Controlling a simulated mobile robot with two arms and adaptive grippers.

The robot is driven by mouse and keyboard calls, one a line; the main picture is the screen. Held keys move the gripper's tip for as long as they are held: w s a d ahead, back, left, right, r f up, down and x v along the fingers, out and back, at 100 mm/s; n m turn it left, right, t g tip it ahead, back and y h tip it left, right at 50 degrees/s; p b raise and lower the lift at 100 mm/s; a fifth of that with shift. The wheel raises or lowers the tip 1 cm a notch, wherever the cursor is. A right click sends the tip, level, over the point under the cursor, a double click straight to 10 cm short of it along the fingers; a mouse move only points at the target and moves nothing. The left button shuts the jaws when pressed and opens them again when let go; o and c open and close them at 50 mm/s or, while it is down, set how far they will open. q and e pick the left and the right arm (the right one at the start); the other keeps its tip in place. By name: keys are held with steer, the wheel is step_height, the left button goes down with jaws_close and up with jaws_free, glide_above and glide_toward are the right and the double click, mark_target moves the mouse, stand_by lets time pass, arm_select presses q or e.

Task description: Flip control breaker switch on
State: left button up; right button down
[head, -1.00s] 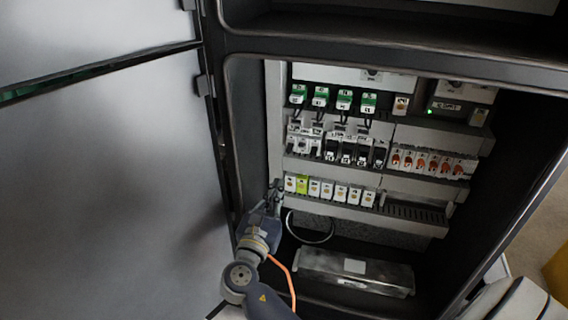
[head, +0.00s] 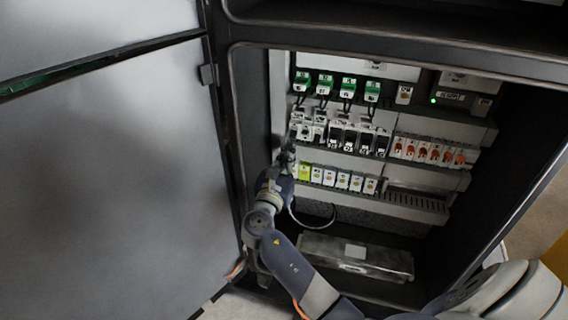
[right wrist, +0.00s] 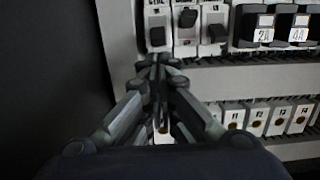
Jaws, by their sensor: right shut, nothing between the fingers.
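A row of white breakers (head: 307,131) is at the left end of the middle rail in the open cabinet. In the right wrist view, the leftmost breaker (right wrist: 157,24) has its dark toggle low, and its top label is partly cut off. The middle breaker (right wrist: 186,38) has its toggle higher, and the third (right wrist: 214,18) has its toggle low. My right gripper (head: 289,152) is shut and empty; its fingertips (right wrist: 160,62) are just below the leftmost breaker in the picture. I cannot tell whether they touch it. My left gripper is not in view.
Black breakers (head: 350,138) continue the middle rail, with orange-marked modules (head: 433,152) at right. A lower rail holds small white modules (head: 343,181) and a yellow-green one (head: 304,172). The cabinet's left side wall and open door (head: 110,180) are close to my right arm.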

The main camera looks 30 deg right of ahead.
steer(key=shift+w+d+r, duration=0.1)
steer(key=shift+w+d, duration=0.4)
steer(key=shift+d, duration=0.05)
